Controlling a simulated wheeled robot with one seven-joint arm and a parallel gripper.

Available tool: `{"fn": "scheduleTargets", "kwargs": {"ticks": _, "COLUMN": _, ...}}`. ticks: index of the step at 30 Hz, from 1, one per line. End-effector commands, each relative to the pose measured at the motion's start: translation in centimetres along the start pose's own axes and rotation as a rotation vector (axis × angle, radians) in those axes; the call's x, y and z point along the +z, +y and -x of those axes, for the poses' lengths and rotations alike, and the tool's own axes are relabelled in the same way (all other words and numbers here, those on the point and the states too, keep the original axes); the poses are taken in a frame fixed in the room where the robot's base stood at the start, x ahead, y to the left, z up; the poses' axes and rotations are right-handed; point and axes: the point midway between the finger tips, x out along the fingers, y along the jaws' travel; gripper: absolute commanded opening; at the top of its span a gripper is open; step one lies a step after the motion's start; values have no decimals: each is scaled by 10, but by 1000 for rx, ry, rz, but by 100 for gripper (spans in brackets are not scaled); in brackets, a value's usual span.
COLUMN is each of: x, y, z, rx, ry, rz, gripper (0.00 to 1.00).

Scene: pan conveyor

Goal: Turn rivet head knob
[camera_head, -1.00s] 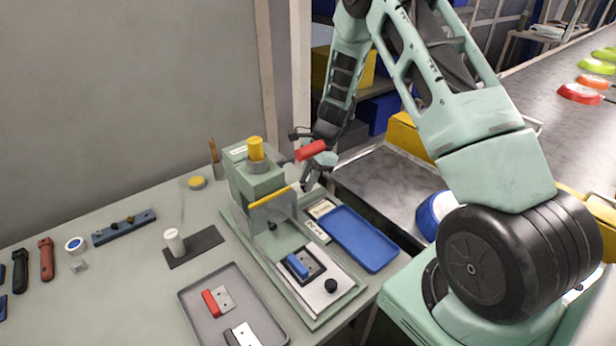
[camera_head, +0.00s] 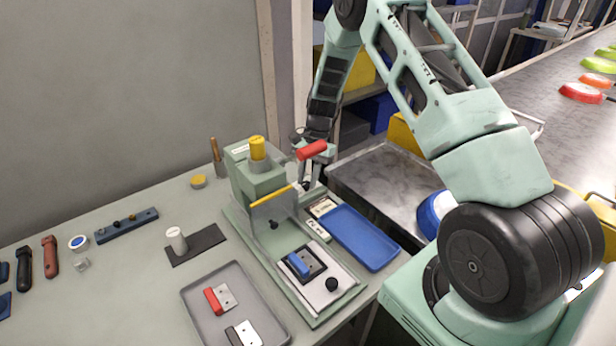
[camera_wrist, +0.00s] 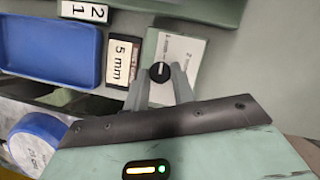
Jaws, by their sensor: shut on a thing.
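The knob is hidden there.
A "5 mm" label (camera_wrist: 123,62) is beside the knob plate. A blue tray (camera_head: 360,238) lies right of the press. A blue-handled part (camera_head: 299,264) sits in the press fixture. A grey tray (camera_head: 195,298) holds handled parts in front. The conveyor runs at right.

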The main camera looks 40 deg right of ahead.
Motion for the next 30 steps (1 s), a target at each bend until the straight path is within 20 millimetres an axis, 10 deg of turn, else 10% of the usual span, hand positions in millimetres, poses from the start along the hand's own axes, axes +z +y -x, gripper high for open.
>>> {"fn": "scheduleTargets", "kwargs": {"ticks": 12, "x": 0, "y": 0, "z": 0, "rx": 2, "ry": 0, "rz": 7, "gripper": 2}}
{"fn": "scheduleTargets", "kwargs": {"ticks": 13, "x": 0, "y": 0, "z": 0, "rx": 2, "ry": 0, "rz": 7, "gripper": 33}}
{"fn": "scheduleTargets", "kwargs": {"ticks": 15, "x": 0, "y": 0, "z": 0, "rx": 2, "ry": 0, "rz": 7, "gripper": 46}}
{"fn": "scheduleTargets", "kwargs": {"ticks": 30, "x": -1, "y": -1, "z": 24, "rx": -2, "ry": 3, "rz": 6, "gripper": 46}}
